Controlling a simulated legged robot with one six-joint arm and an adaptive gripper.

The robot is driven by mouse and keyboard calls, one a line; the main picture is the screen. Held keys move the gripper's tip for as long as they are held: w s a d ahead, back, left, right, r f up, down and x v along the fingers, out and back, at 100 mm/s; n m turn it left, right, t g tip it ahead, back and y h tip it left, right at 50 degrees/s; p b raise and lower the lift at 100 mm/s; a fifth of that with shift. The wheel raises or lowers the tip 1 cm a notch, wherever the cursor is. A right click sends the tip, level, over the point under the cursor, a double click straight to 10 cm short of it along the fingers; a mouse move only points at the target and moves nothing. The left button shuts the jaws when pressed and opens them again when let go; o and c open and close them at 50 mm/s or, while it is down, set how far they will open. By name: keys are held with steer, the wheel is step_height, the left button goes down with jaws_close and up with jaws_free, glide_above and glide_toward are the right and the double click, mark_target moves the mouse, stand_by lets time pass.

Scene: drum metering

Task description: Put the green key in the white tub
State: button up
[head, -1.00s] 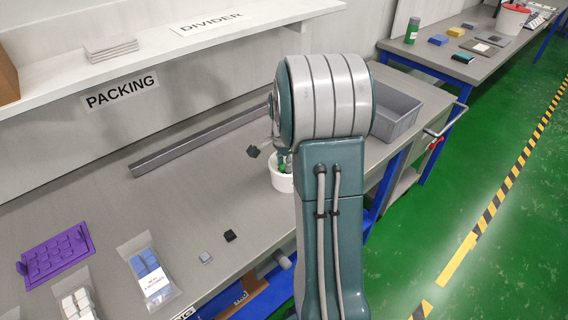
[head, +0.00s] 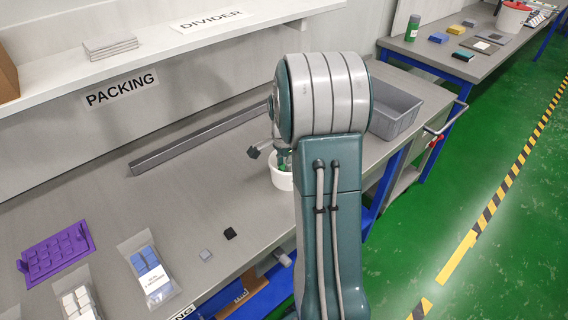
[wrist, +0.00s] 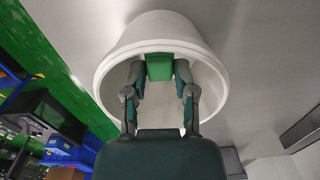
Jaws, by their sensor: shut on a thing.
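The white tub (head: 281,181) stands on the grey bench, partly hidden behind my arm in the head view. It fills the middle of the wrist view (wrist: 105,62), its mouth facing the camera. My gripper (wrist: 160,72) reaches into the mouth of the tub and is shut on the green key (wrist: 160,68), which sits between the two fingertips. In the head view a small bit of green shows at the tub's rim; my arm hides most of the gripper there. Whether the key touches the tub's bottom cannot be told.
A grey bin (head: 396,108) stands behind the arm at the bench's right end. A black key (head: 230,233) and a grey key (head: 205,255) lie on the bench. A purple tray (head: 55,254) and bagged keys (head: 150,275) lie at left. A long grey rail (head: 195,141) lies behind.

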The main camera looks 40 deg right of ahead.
steer(key=shift+f, duration=1.95)
stand_by(1.1)
steer(key=o, duration=0.8)
